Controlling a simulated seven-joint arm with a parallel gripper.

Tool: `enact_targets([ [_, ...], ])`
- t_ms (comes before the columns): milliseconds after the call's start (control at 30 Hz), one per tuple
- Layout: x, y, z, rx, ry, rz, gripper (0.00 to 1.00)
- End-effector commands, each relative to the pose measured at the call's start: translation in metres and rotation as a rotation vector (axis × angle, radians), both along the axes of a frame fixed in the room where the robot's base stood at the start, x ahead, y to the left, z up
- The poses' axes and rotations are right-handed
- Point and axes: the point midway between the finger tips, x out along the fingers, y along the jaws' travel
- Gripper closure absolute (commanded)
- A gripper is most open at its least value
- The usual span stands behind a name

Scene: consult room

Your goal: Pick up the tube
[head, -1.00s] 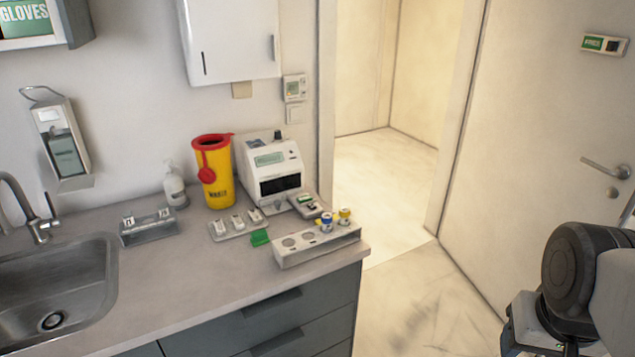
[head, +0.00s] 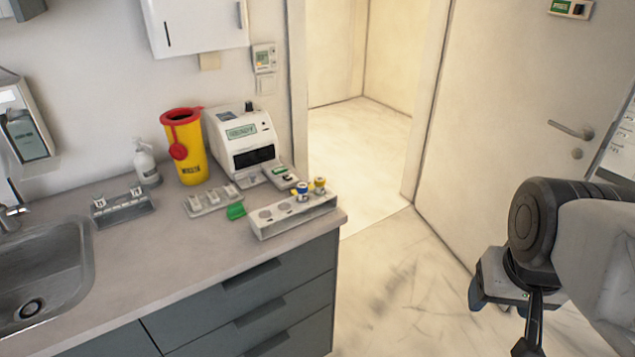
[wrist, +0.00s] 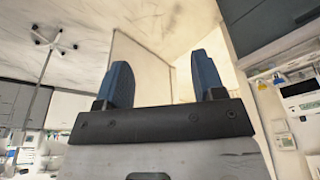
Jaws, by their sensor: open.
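Two capped tubes stand upright in a white rack (head: 262,231) at the counter's right front corner: one with a blue cap (head: 302,188) and one with a yellow cap (head: 320,184). I cannot tell which one is the tube meant. My gripper is at the right of the head view, away from the counter; part of its dark fingers shows at the lower edge. In the wrist view my gripper (wrist: 164,85) has its two blue fingers apart with nothing between them.
Behind the rack stand a white analyzer (head: 245,140) and a yellow waste bin (head: 189,155) with a red lid. A small tray (head: 211,207) and a green piece (head: 236,212) lie left of the rack. A sink (head: 40,275) is at left. Open floor separates my arm from the counter.

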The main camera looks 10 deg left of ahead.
Motion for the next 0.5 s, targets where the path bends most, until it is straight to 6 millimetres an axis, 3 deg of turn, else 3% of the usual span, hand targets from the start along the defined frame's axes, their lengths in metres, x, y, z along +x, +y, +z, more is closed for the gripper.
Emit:
enact_targets([
  [267,0.006,0.002,0.003,-0.003,0.003,0.022,0.37],
  [500,0.038,0.015,0.012,-0.022,0.022,0.141,0.37],
])
